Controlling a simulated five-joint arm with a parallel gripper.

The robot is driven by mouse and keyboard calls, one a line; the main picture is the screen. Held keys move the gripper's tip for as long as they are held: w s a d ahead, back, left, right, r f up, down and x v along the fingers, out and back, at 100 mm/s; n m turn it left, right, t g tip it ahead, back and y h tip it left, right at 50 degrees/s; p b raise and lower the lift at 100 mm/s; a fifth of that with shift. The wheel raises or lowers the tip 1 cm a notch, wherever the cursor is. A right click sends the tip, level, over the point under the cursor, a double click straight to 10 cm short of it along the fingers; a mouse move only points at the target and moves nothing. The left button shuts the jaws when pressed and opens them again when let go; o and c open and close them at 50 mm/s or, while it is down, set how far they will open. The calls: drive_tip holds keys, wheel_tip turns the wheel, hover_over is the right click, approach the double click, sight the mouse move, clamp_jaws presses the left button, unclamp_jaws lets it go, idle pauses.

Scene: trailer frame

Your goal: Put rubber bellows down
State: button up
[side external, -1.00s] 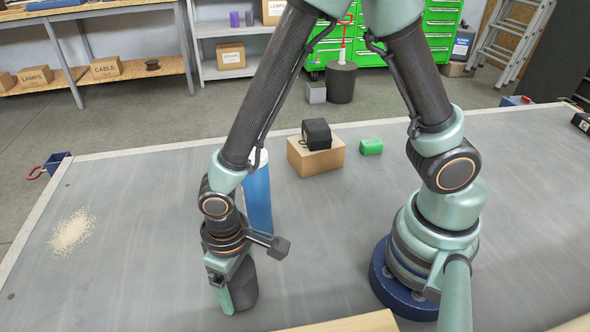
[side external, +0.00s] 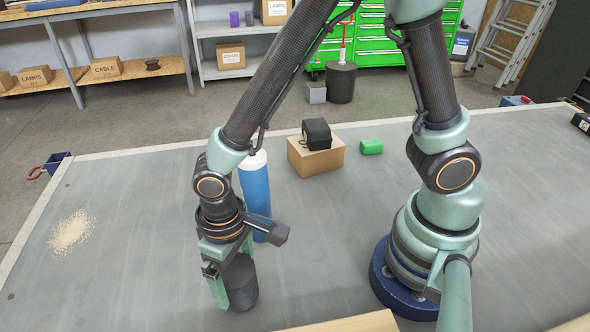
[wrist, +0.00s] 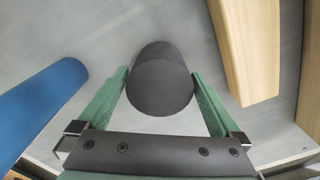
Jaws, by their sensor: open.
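The rubber bellows (side external: 241,284) is a dark grey, roughly cylindrical piece standing upright on the grey table. In the wrist view the bellows (wrist: 161,80) lies between the two green fingers, with a gap visible near the fingertips on the right side. My gripper (side external: 232,290) is open around the upper part of the bellows. In the wrist view my gripper (wrist: 160,85) has its fingers spread on both sides of it. Whether the left finger touches the bellows I cannot tell.
A blue bottle (side external: 255,190) with a white top stands close behind my gripper. A cardboard box (side external: 316,157) with a black device (side external: 317,134) on it and a green block (side external: 371,147) are farther back. A wooden piece (wrist: 245,45) lies nearby. Pale granules (side external: 72,232) lie at left.

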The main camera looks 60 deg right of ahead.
wheel_tip(320, 180, up, 9)
drive_tip(key=shift+f, duration=0.1)
idle(0.4)
